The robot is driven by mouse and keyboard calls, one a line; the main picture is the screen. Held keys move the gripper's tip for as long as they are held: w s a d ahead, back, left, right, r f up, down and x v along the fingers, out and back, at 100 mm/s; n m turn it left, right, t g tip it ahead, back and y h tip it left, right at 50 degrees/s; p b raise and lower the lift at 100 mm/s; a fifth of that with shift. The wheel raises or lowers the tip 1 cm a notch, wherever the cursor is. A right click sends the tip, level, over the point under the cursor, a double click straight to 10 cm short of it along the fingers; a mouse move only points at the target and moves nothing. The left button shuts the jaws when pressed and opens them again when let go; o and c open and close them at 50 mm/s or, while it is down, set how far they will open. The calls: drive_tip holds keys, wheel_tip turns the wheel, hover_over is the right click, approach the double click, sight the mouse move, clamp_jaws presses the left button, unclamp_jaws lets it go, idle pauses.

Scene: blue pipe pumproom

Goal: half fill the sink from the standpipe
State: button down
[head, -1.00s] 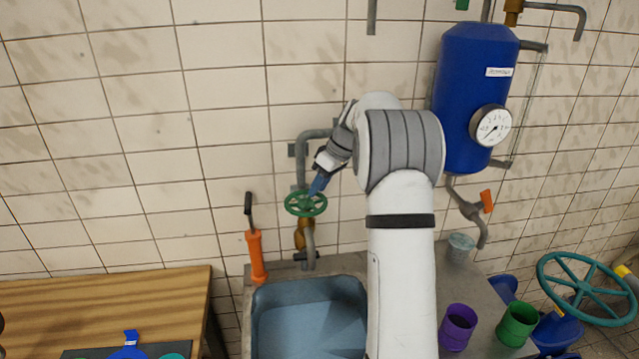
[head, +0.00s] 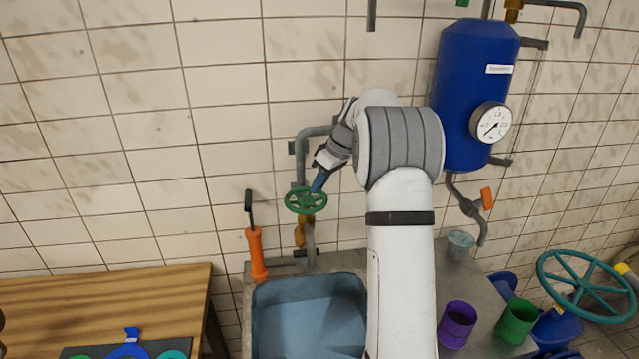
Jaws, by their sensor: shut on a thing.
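A green handwheel (head: 304,201) sits on the grey standpipe (head: 301,165) against the tiled wall. The standpipe's brass body and spout (head: 309,236) come down above the back of the sink. The blue-grey sink (head: 308,312) is set in the counter; its basin looks blue inside, and I cannot tell the water level. My gripper (head: 319,182) reaches down to the right rear rim of the handwheel with its blue fingers shut on it. My arm hides part of the sink's right side.
An orange hand pump (head: 256,255) stands left of the standpipe. A blue tank (head: 472,95) with a gauge hangs on the wall. A wooden table (head: 110,300) is at left.

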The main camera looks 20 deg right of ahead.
sight(321, 205)
drive_tip(key=shift+f, duration=0.1)
